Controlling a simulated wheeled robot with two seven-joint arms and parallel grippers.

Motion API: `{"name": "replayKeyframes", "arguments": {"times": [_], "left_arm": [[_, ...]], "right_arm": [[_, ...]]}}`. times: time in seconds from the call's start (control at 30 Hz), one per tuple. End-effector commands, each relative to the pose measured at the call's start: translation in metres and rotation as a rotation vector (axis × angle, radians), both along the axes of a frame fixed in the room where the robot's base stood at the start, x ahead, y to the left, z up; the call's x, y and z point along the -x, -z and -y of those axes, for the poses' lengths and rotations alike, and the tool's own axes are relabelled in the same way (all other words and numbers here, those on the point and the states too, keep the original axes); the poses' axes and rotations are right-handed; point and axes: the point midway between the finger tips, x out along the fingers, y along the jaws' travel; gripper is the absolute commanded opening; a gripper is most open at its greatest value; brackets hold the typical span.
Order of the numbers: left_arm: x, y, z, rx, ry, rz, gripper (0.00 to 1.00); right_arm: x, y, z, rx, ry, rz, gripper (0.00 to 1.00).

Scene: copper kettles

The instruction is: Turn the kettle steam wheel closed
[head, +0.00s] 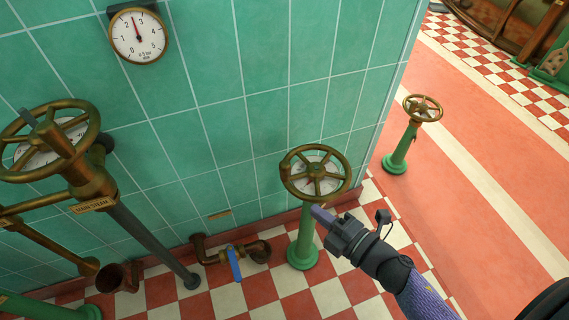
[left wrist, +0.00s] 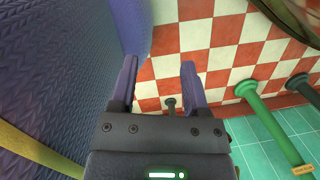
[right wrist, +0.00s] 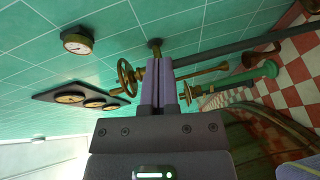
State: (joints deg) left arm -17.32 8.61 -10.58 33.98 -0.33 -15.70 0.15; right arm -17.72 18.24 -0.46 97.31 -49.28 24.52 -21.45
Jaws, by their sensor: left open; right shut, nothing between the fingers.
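A brass spoked handwheel (head: 315,173) with a pale dial under it stands on a green pedestal (head: 303,247) by the tiled wall; no name for it is readable. A second brass handwheel (head: 50,140) on the left carries a plate (head: 92,204) that seems to read "MAIN STEAM". My right gripper (head: 319,213) is shut and empty, just below the middle wheel's lower right rim; I cannot tell whether it touches. In the right wrist view its fingers (right wrist: 158,63) are together, with wheels either side. My left gripper (left wrist: 160,70) is open and empty over the checkered floor.
A third small handwheel (head: 423,108) stands on its own green post at the right. A pressure gauge (head: 137,36) hangs on the green wall. A pipe with a blue-lever valve (head: 235,263) runs low on the wall.

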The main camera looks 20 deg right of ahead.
Motion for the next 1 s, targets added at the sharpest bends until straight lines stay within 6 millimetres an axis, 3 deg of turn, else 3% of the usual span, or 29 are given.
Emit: {"name": "replayKeyframes", "arguments": {"times": [0.4, 0.53, 0.7, 1.0], "left_arm": [[0.019, 0.021, 0.004, 0.006, -0.003, -0.039, 0.59], [0.022, 0.030, 0.005, 0.006, -0.003, -0.047, 0.59], [0.021, 0.034, 0.004, 0.006, -0.003, -0.048, 0.59], [0.012, 0.035, 0.004, 0.006, -0.003, -0.032, 0.59]], "right_arm": [[-0.081, 0.015, -0.038, -0.004, 0.003, 0.001, 0.00], [-0.101, 0.021, -0.028, -0.003, 0.005, -0.001, 0.00], [-0.113, 0.022, -0.023, -0.005, 0.004, -0.002, 0.00], [-0.115, 0.020, -0.022, -0.007, 0.004, -0.001, 0.00]]}}
